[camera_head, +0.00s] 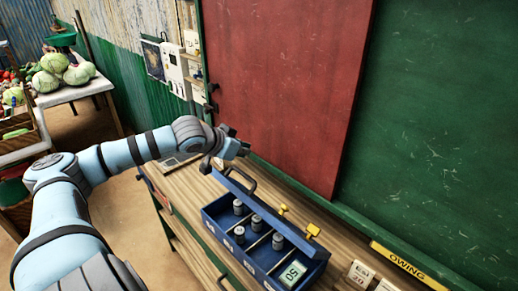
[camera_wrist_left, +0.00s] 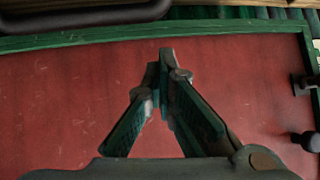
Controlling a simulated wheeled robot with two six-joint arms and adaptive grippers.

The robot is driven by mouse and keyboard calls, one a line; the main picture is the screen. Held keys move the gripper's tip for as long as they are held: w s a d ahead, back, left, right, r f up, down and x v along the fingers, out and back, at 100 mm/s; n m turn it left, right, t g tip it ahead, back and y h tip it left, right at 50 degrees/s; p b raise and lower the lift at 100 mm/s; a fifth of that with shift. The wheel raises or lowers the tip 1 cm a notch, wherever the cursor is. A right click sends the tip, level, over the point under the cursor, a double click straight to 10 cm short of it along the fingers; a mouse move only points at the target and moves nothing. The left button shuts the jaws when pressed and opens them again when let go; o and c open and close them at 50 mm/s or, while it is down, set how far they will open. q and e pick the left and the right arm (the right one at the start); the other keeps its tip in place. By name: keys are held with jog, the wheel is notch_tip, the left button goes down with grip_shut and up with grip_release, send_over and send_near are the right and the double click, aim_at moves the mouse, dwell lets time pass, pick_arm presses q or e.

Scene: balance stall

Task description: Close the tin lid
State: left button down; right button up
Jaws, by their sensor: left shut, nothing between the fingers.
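A blue tin (camera_head: 228,243) stands on the wooden counter in the head view. Its lid (camera_head: 262,211) stands raised along the back edge, with a dark handle (camera_head: 241,183) at its far end and two yellow latches (camera_head: 312,230). Several grey weights sit in the tin's compartments, beside a card marked 50. My left gripper (camera_head: 240,149) is above and beyond the far end of the tin, apart from the lid. In the left wrist view its fingers (camera_wrist_left: 166,58) meet at the tips, empty, before the red panel. My right gripper is not in view.
The red panel (camera_head: 285,75) and green board (camera_head: 440,120) rise behind the counter (camera_head: 195,195). An OWING strip (camera_head: 398,262) and price cards (camera_head: 360,274) lie right of the tin. A produce table (camera_head: 75,93) stands at far left.

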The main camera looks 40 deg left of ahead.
pick_arm(q)
jog(key=a+r+t+y, duration=0.1)
jog(key=a+r+y, duration=0.1)
jog(key=a, duration=0.2)
jog(key=d+f+h+b, duration=0.1)
jog(key=d+h+b, duration=0.2)
jog(key=d, duration=0.6)
jog(key=shift+d+f+m+g+h, duration=0.3)
jog(key=shift+m+h, duration=0.1)
jog(key=shift+h, duration=0.2)
jog(key=shift+a, duration=0.1)
